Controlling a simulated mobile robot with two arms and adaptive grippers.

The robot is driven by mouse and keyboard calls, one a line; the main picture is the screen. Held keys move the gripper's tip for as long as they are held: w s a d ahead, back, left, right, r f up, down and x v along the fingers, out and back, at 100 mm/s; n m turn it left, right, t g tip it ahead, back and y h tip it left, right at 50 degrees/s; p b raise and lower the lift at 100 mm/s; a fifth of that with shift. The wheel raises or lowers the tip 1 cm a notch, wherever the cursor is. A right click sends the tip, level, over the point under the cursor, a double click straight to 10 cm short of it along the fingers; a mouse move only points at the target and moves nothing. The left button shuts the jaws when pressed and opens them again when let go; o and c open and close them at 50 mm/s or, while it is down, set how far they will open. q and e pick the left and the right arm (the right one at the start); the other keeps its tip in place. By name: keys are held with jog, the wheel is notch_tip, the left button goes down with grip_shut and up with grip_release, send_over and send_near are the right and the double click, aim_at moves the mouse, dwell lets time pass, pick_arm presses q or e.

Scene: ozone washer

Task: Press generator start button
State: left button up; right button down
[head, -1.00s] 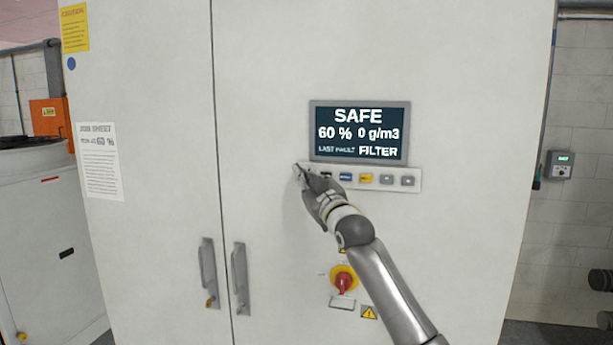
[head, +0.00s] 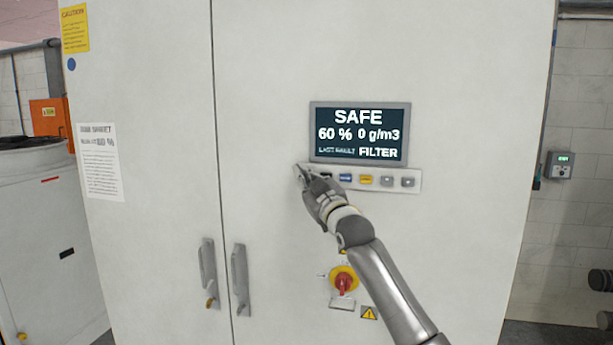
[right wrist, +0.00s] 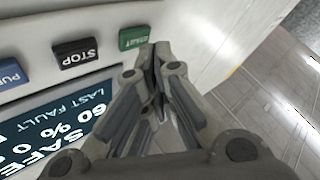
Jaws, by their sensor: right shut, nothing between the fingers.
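The green start button (right wrist: 133,37) shows in the right wrist view on the cabinet's button strip, with lettering that is hard to read. In the head view it is hidden behind my right gripper. My right gripper (head: 300,171) is shut and empty at the left end of the button strip, below the display. In the right wrist view its fingertips (right wrist: 158,52) are close beside the green button; I cannot tell whether they touch it. My left gripper is not in view.
The black STOP button (right wrist: 75,53) is beside the green one, then a blue button (head: 346,178) and a yellow one (head: 366,180). The display (head: 359,132) above reads SAFE, 60 %, 0 g/m3, LAST FAULT FILTER.

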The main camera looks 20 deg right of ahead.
jog(key=shift+w+d, duration=0.15)
jog(key=shift+w+d+p, duration=0.2)
jog(key=shift+w+p, duration=0.1)
dwell(1.0)
jog(key=shift+s+a, duration=0.4)
jog(key=shift+s, duration=0.25)
jog(key=shift+a, duration=0.1)
jog(key=s+a, duration=0.1)
jog(key=s, duration=0.1)
jog(key=s+a, duration=0.1)
jog(key=s, duration=0.1)
jog(key=shift+a+b, duration=0.3)
jog(key=shift+f, duration=0.15)
dwell(0.5)
